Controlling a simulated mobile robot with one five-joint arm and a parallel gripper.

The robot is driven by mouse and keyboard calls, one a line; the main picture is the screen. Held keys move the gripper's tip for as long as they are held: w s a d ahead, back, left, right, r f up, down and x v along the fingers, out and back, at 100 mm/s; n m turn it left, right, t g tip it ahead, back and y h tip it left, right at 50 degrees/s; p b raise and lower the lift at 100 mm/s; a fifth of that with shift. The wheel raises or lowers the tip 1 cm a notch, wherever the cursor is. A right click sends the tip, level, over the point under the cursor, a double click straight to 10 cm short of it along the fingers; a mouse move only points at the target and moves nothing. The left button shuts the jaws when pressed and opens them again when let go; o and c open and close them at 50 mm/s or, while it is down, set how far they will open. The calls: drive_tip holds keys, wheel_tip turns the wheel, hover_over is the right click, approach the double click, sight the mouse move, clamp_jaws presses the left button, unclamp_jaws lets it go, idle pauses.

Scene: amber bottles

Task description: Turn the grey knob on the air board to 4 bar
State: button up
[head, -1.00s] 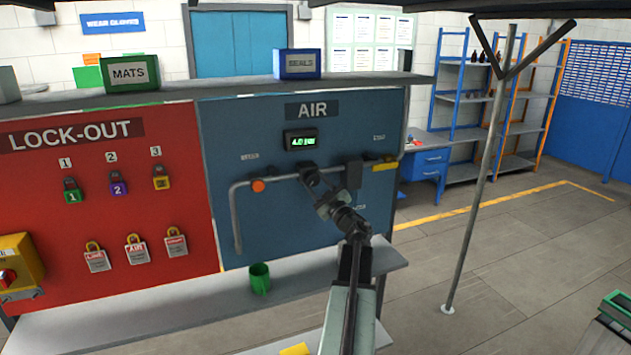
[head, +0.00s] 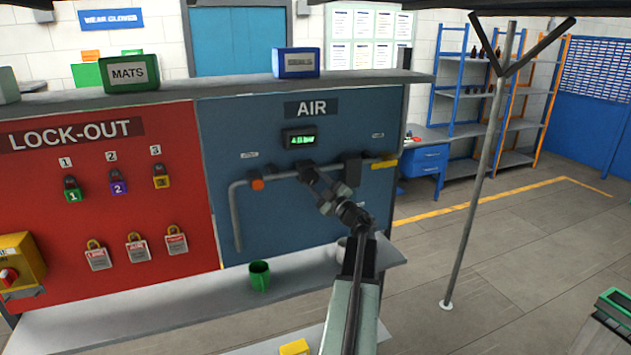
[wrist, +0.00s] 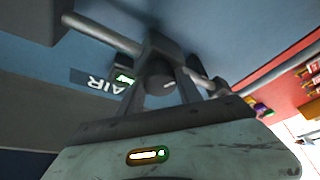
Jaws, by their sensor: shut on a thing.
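The blue air board (head: 230,130) stands right of the lock-out board, with a grey pipe along it. The grey knob (wrist: 161,77) sits on the pipe fitting, between the two fingers of my gripper (wrist: 163,84) in the wrist view. My gripper is shut on it. In the head view my gripper (head: 309,173) reaches the pipe just below the display, and the knob is hidden behind it. The green-lit display (head: 300,139) seems to read about 4 bar, but its digits are blurred. It also shows in the wrist view (wrist: 124,78), too small to read.
A red lock-out board (head: 60,220) with padlocks is at the left. An orange button (head: 258,184) and a dark block (head: 352,171) sit along the pipe. A green cup (head: 260,276) stands on the ledge below. A grey post (head: 480,190) stands at the right.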

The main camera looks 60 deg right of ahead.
drive_tip(key=o, duration=1.4)
drive_tip(key=shift+s, duration=0.1)
drive_tip(key=shift+c, duration=0.2)
drive_tip(key=b+v, duration=0.2)
drive_tip(key=v, duration=0.5)
drive_tip(key=shift+s+a, duration=0.2)
drive_tip(key=shift+s, duration=0.15)
drive_tip(key=shift+f, duration=0.15)
